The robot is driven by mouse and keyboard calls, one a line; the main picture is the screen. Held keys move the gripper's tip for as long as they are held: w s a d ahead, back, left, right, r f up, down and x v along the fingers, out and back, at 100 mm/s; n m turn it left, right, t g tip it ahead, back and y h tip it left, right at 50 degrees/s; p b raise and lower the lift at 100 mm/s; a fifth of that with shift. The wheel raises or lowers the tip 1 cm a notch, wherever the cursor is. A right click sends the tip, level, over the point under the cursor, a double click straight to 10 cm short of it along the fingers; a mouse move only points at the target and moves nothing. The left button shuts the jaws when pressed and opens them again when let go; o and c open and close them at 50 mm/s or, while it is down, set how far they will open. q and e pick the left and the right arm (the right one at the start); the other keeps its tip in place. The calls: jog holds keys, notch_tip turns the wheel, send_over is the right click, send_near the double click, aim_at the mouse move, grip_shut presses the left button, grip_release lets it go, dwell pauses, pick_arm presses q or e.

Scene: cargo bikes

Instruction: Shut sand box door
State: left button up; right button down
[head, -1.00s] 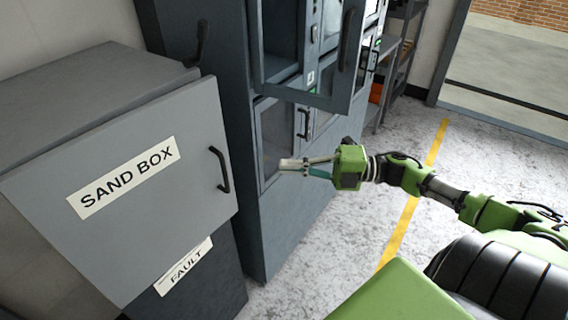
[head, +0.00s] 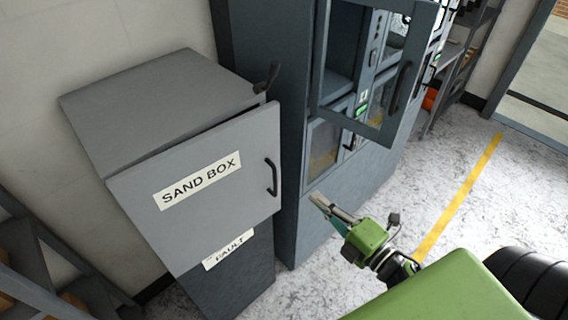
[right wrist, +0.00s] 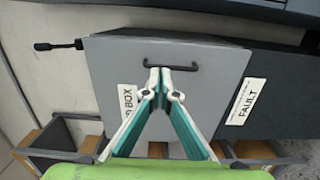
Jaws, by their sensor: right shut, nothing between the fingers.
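The grey sand box door (head: 228,137) bears a "SAND BOX" label and stands ajar, with a dark gap along its top edge below the cabinet top (head: 165,105). Its black handle (head: 271,177) is near the door's right edge. My right gripper (head: 320,201) is shut and empty, to the right of the door and below the handle in the head view. In the right wrist view, the shut fingertips (right wrist: 160,72) appear in front of the door (right wrist: 105,70), just under the handle (right wrist: 170,65) in the picture; contact cannot be told. My left gripper is not in view.
A lower panel with a "FAULT" label (head: 229,250) is under the door. A tall blue-grey cabinet (head: 262,70) stands beside the sand box, with its upper glazed door (head: 385,125) open. A shelf (head: 30,265) is at the left. Floor with a yellow line (head: 460,195) is clear at right.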

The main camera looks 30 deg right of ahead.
aim_at(278, 160)
jog(key=p+x, duration=0.4)
jog(key=x, duration=0.8)
jog(key=shift+w+a+f, duration=0.1)
jog(key=shift+w+a, duration=0.1)
jog(key=shift+w, duration=0.45)
jog(key=w, duration=0.1)
jog(key=w+y, duration=0.1)
jog(key=w+n, duration=0.1)
jog(key=shift+w+a+g+y, duration=0.2)
jog(key=shift+a+g+y, duration=0.1)
jog(key=shift+a+y, duration=0.1)
jog(key=shift+d, duration=0.1)
jog(key=shift+r, duration=0.25)
jog(key=shift+r, duration=0.1)
